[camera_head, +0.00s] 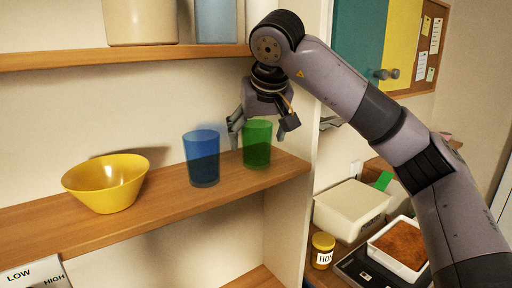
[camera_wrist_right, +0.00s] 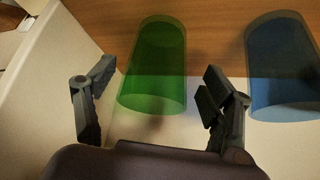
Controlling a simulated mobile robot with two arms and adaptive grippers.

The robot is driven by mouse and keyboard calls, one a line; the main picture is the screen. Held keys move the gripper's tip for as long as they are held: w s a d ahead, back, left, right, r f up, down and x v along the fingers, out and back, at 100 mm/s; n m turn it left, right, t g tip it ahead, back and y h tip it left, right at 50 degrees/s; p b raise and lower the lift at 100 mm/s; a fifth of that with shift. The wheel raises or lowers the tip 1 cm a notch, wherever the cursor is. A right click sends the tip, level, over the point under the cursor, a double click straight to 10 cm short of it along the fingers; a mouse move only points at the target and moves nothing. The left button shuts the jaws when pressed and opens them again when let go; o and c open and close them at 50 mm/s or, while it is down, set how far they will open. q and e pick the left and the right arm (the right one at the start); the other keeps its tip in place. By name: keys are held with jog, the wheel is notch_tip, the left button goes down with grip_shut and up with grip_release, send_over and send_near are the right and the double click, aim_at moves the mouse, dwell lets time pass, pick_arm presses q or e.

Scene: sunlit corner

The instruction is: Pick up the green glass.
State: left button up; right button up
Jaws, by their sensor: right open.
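The green glass (camera_head: 257,146) stands upright on the middle wooden shelf, near the shelf's right end. My right gripper (camera_head: 262,124) is open above it, its fingers on either side of the glass's upper part in the head view. In the right wrist view the green glass (camera_wrist_right: 154,70) shows ahead, between the open fingers of the right gripper (camera_wrist_right: 160,100). I cannot tell whether a finger touches the glass. My left gripper is not in view.
A blue glass (camera_head: 202,160) stands close to the left of the green one; it also shows in the wrist view (camera_wrist_right: 284,70). A yellow bowl (camera_head: 106,183) sits farther left. The shelf's side panel (camera_head: 312,100) is close on the right. An upper shelf (camera_head: 120,56) hangs above.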

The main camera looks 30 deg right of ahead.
aim_at(257, 149)
jog(key=p+x, duration=0.2)
jog(key=x, duration=0.2)
jog(key=shift+s+d+f, duration=0.1)
jog(key=shift+d+f, duration=0.05)
jog(key=shift+f, duration=0.4)
jog(key=shift+c, duration=0.4)
jog(key=c, duration=1.3)
